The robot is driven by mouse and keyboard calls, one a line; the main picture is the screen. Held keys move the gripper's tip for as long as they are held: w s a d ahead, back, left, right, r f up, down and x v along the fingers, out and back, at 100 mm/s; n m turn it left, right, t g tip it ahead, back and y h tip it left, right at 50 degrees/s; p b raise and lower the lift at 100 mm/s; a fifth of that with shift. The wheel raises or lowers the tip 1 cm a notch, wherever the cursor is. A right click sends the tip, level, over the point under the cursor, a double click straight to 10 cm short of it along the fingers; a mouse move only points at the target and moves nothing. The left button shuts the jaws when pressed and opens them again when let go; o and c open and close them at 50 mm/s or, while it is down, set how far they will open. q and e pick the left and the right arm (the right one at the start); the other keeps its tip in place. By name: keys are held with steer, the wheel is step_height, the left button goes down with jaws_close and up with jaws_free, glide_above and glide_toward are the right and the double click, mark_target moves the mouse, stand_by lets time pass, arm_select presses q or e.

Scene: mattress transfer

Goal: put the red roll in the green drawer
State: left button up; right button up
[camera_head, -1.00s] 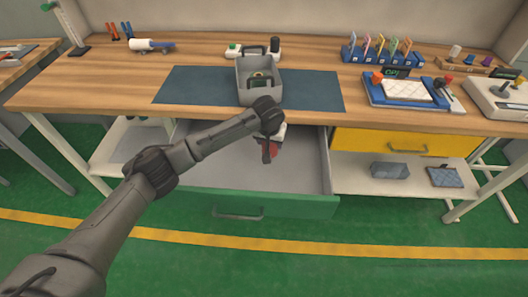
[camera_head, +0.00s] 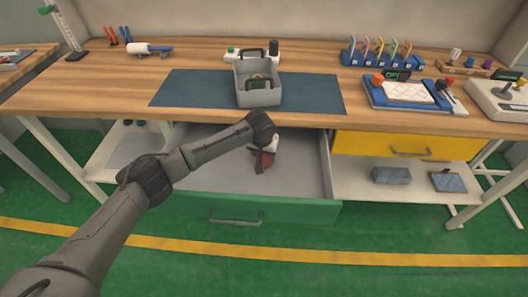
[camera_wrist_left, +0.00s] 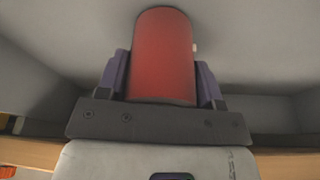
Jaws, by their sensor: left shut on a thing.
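The green drawer (camera_head: 272,213) is pulled open under the workbench, and its grey inside shows. My left gripper (camera_head: 264,160) is inside the drawer's opening, toward its right half. It is shut on the red roll (camera_wrist_left: 163,55), which sits between the two fingers in the left wrist view. In the head view only a small part of the red roll (camera_head: 266,162) shows beside the gripper. I cannot tell whether the roll touches the drawer floor. My right gripper is in neither view.
A grey bin (camera_head: 258,94) stands on the dark mat (camera_head: 195,89) above the drawer. The workbench top's front edge (camera_head: 390,125) overhangs the drawer's back. A shut yellow drawer (camera_head: 408,146) is at the right. The drawer's left half is clear.

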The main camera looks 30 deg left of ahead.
arm_select(q)
steer(key=shift+f, duration=0.1)
steer(key=o, duration=1.1)
steer(key=shift+f, duration=0.1)
steer(key=p+v, duration=0.4)
steer(key=v, duration=0.7)
steer(key=shift+w, duration=0.1)
steer(key=shift+r+p, duration=0.35)
steer(key=shift+r, duration=0.35)
